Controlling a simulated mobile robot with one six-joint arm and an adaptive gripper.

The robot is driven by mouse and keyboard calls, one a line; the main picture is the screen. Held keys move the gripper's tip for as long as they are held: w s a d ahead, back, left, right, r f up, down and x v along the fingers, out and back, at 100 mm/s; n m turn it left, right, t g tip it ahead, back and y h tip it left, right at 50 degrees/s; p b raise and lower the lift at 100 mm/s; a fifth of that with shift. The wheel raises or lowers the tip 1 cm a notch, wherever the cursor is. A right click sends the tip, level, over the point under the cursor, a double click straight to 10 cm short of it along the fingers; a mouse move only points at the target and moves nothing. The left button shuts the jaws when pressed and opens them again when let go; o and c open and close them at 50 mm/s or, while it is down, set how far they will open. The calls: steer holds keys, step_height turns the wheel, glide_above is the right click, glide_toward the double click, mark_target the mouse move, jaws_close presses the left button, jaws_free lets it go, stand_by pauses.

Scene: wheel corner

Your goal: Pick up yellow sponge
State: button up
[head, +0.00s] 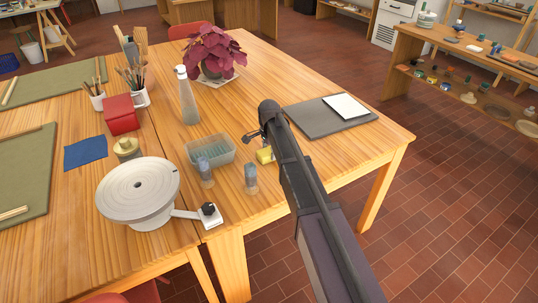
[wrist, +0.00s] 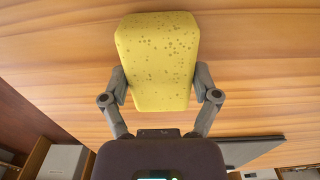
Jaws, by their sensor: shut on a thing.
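The yellow sponge (wrist: 158,62) fills the upper middle of the wrist view, with dark specks on its face. My gripper (wrist: 160,90) has one finger against each side of the sponge and is shut on it. In the head view the sponge (head: 265,155) shows as a small yellow block, partly hidden by my arm. My gripper (head: 256,138) is there at the end of the dark arm, over the right part of the wooden table. I cannot tell whether the sponge touches the tabletop.
A dark grey board (head: 318,122) with a white sheet (head: 345,106) lies to the right. A spray bottle (head: 187,98) and a potted plant (head: 213,50) stand behind.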

mark_target(269, 150)
steer(key=shift+r, duration=0.1)
step_height(269, 150, up, 10)
steer(key=p, duration=1)
stand_by(0.7)
steer(key=o, duration=0.5)
steer(key=shift+c, duration=0.2)
steer(key=c, duration=0.3)
